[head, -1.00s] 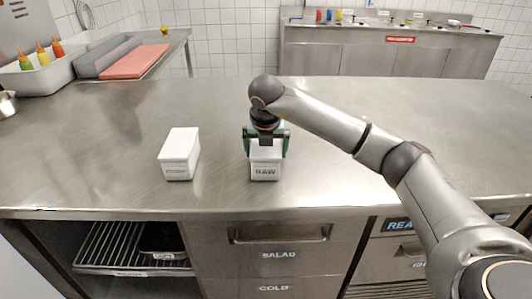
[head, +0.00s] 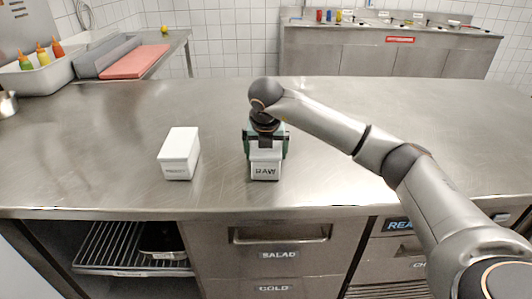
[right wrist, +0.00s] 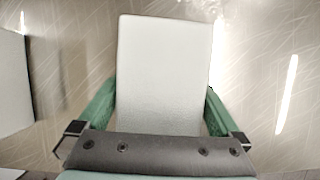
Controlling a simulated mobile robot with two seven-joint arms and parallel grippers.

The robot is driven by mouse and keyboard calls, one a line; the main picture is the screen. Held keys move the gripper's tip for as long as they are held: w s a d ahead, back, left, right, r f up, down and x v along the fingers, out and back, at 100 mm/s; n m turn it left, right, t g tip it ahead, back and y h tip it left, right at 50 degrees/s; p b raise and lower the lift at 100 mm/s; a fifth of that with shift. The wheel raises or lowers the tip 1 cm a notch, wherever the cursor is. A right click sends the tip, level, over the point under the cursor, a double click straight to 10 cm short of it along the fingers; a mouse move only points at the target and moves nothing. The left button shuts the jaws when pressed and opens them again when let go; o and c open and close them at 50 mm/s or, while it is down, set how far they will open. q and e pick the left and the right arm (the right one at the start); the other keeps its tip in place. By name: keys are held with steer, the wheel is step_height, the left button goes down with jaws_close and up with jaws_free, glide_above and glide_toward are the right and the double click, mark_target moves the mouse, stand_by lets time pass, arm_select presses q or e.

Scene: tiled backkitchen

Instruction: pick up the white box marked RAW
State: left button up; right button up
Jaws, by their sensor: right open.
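The white box marked RAW (head: 265,171) stands on the steel counter near its front edge, its label facing me. My right gripper (head: 266,150) points down over it, with a finger on each side of the box. In the right wrist view the box top (right wrist: 165,75) fills the middle, and the green fingers of my right gripper (right wrist: 160,112) stand open along its left and right sides. Whether the fingers touch the box I cannot tell. My left gripper is not in view.
A second white box (head: 179,154) with a small unreadable label stands to the left; its edge shows in the right wrist view (right wrist: 14,85). A bin with bottles (head: 40,72) and a red board (head: 135,62) are at the back left. The counter's right side (head: 450,120) is clear.

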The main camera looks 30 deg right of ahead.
steer(key=c, duration=1.6)
